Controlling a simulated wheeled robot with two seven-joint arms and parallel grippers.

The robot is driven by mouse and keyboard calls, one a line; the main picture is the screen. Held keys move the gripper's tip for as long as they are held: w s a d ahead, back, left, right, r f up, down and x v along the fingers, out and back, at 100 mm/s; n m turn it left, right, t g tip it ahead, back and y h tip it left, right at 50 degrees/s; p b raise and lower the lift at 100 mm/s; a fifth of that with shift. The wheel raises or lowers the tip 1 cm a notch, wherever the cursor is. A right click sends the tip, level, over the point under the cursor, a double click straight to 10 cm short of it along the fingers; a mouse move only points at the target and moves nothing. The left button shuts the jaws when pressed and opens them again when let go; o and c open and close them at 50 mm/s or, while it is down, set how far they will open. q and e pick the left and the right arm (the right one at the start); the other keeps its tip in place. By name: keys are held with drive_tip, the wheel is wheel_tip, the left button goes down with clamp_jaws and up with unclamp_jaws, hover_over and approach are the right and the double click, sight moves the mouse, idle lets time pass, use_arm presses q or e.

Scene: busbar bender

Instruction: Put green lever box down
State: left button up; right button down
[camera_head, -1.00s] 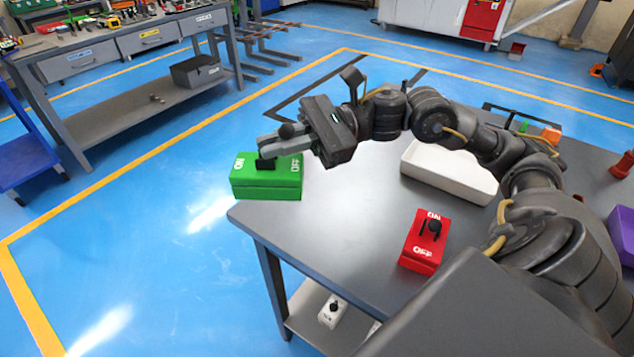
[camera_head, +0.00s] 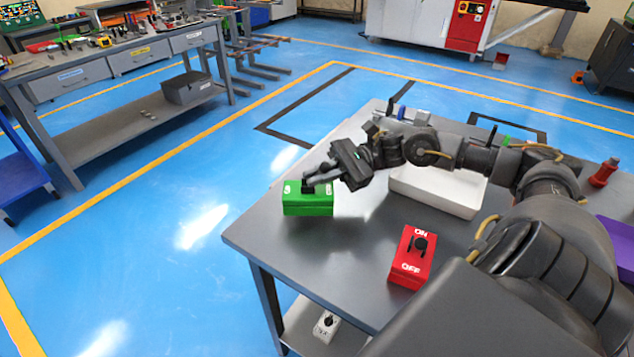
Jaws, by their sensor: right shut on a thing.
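The green lever box (camera_head: 308,204) is at the left part of the grey table (camera_head: 300,255), upright, with white lettering and a black lever on top. My right gripper (camera_head: 312,185) is shut on its lever from above. The box shows over the tabletop near its left edge; I cannot tell whether its underside touches the table. My left gripper is not in view.
A red lever box (camera_head: 411,258) stands on the table nearer to me. A white tray (camera_head: 440,192) lies behind it, partly under my right arm. Tabletop between the green and red boxes is clear. A white switch box (camera_head: 326,326) sits on the lower shelf.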

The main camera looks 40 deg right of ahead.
wheel_tip(320, 180, down, 2)
drive_tip(key=shift+f, duration=0.2)
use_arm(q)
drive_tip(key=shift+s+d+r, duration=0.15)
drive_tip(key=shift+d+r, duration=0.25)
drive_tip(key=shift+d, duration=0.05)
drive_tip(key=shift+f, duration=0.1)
use_arm(e)
drive_tip(key=shift+f, duration=0.1)
drive_tip(key=c, duration=1.5)
unclamp_jaws()
drive_tip(key=shift+c, duration=0.2)
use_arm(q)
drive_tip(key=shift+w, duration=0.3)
